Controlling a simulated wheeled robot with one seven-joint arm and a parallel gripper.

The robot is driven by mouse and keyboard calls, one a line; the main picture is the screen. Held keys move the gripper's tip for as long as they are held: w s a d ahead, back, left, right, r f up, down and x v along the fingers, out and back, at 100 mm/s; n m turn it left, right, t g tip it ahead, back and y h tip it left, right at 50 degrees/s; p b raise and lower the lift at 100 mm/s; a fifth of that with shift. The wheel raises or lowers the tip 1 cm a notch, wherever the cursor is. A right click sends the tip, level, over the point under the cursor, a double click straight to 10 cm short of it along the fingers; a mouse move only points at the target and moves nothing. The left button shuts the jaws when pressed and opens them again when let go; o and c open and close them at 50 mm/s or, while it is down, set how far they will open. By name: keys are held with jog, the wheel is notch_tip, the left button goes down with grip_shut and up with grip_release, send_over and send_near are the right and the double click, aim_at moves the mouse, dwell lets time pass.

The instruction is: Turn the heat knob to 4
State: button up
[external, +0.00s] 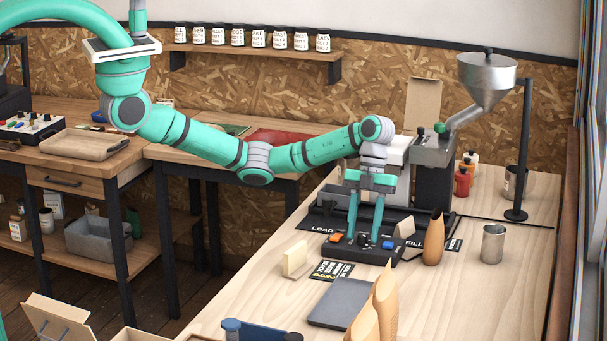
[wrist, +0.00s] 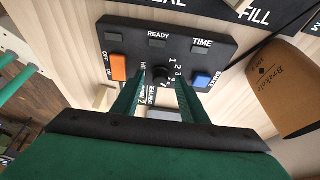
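A black control panel (external: 342,250) lies on the light wood bench; it also fills the wrist view (wrist: 128,30). In the wrist view it has an orange OFF/ON switch (wrist: 118,67), a blue button (wrist: 202,79), READY and TIME labels, and a number scale. A small dark knob (wrist: 163,75) shows beside the numbers; its pointer setting cannot be read. A label starting "HE" is partly covered by a finger. My gripper (external: 363,242) points down over the panel, its two green fingers apart with the knob between them. Contact with the knob cannot be told.
A brown paper bag (external: 433,240) stands right of the panel, with a metal cup (external: 493,244) farther right. The roaster (external: 433,150) stands behind.

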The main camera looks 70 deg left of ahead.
jog(key=shift+r, duration=0.1)
jog(key=v, duration=1)
jog(key=shift+r, duration=0.3)
jog(key=shift+w+a, duration=0.1)
